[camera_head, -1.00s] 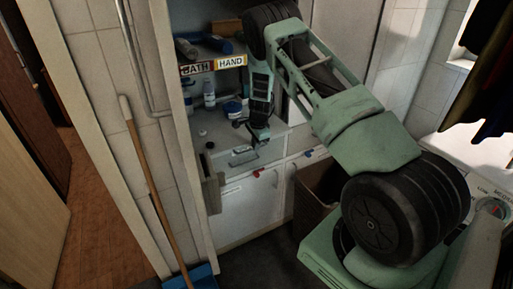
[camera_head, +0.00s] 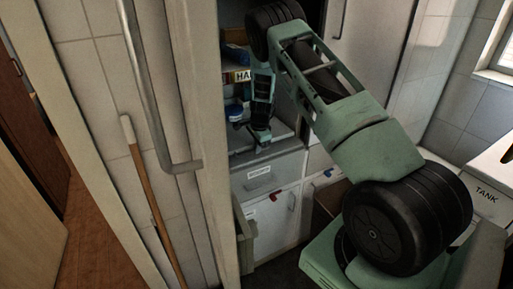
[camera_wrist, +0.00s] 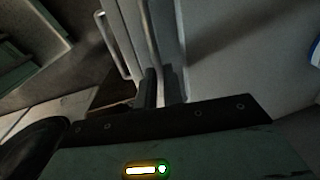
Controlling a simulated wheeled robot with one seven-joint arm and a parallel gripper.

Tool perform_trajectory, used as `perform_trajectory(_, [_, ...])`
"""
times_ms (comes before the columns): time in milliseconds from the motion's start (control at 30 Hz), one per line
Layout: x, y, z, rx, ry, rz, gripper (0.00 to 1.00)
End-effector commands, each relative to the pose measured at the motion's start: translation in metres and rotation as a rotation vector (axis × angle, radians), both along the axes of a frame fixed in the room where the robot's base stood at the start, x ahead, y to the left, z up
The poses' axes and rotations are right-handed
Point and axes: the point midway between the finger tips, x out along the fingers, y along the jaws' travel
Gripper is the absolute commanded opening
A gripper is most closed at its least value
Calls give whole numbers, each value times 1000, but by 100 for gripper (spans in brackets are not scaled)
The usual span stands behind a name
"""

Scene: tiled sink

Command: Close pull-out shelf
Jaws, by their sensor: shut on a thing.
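The pull-out shelf (camera_head: 285,148) is a pale grey board in the cabinet, above a labelled drawer front. My gripper (camera_head: 262,143) reaches down to its front edge. In the wrist view, my gripper (camera_wrist: 163,88) is shut on a thin grey metal bar (camera_wrist: 150,35) that runs between the dark fingers. The bar looks like a handle. The fingers and arm hide part of the shelf, and the exact grip is too dark to see clearly in the head view.
A tall cabinet door with a long metal handle (camera_head: 150,90) stands at the left. A broom handle (camera_head: 150,190) leans beside it. Blue-lidded jars (camera_head: 234,112) stand inside the cabinet. A labelled drawer front (camera_head: 258,180) and a brown bin (camera_head: 325,205) are below.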

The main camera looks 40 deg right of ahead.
Motion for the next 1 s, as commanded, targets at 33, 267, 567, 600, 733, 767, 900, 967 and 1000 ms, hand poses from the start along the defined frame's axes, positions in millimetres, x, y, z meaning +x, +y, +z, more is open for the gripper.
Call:
perform_trajectory(33, [1,-1,1,-3,-2,0,0])
perform_trajectory(267, [2,-1,2,-3,-6,0,0])
perform_trajectory(567, [4,-1,2,-6,-11,-1,28])
perform_trajectory(600, [4,-1,2,-5,-10,-1,31])
perform_trajectory(733, [3,-1,1,-4,-7,0,31])
perform_trajectory(767, [2,-1,1,-4,-7,0,31])
perform_trajectory(900, [2,-1,1,-3,-4,0,31])
perform_trajectory(967, [1,0,0,-2,-4,0,31])
perform_trajectory(1000, [1,0,1,-2,-4,0,31])
